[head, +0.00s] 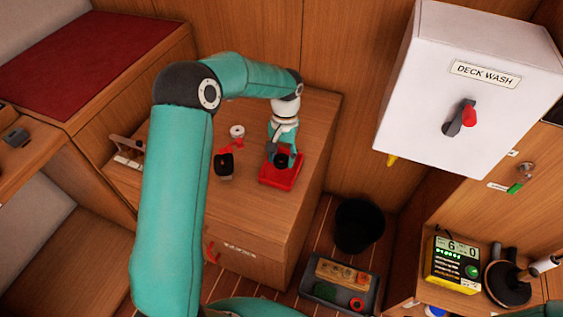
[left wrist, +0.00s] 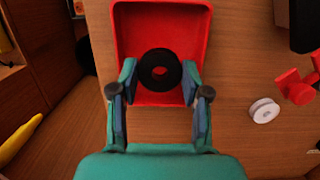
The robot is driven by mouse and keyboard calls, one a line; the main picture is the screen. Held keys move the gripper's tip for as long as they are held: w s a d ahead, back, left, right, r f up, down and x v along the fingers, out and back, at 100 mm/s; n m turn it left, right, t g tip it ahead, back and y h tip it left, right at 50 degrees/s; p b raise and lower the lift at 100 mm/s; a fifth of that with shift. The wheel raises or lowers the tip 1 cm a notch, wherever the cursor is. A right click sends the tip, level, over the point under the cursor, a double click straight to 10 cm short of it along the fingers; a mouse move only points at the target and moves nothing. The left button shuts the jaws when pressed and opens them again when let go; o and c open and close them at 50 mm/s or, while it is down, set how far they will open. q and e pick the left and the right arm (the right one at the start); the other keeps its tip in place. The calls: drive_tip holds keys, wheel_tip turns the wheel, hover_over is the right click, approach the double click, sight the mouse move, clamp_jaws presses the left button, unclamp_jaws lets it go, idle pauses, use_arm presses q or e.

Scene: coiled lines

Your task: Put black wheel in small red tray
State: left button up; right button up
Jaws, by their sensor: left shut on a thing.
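The black wheel (head: 283,163) is between the fingers of my left gripper (head: 282,157), over the small red tray (head: 272,182) on the wooden cabinet top. In the left wrist view, my left gripper (left wrist: 159,85) is shut on the black wheel (left wrist: 147,70), with a fingertip at each side. The wheel appears within the outline of the red tray (left wrist: 128,22). I cannot tell whether the wheel touches the tray floor. My right gripper is not in view.
A white reel (head: 237,131) with a red part and a dark object (head: 224,165) sit left of the tray. The white DECK WASH box (head: 470,85) hangs at right. A black bin (head: 357,225) and a grey crate (head: 340,284) stand below the cabinet.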

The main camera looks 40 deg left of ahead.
use_arm(q)
drive_tip(key=shift+f, duration=1.45)
drive_tip(key=shift+f, duration=0.1)
drive_tip(key=o, duration=0.9)
drive_tip(key=shift+c, duration=0.2)
wheel_tip(320, 180, up, 12)
drive_tip(key=w, duration=0.1)
drive_tip(key=shift+w+a, duration=0.25)
drive_tip(key=shift+w, duration=0.15)
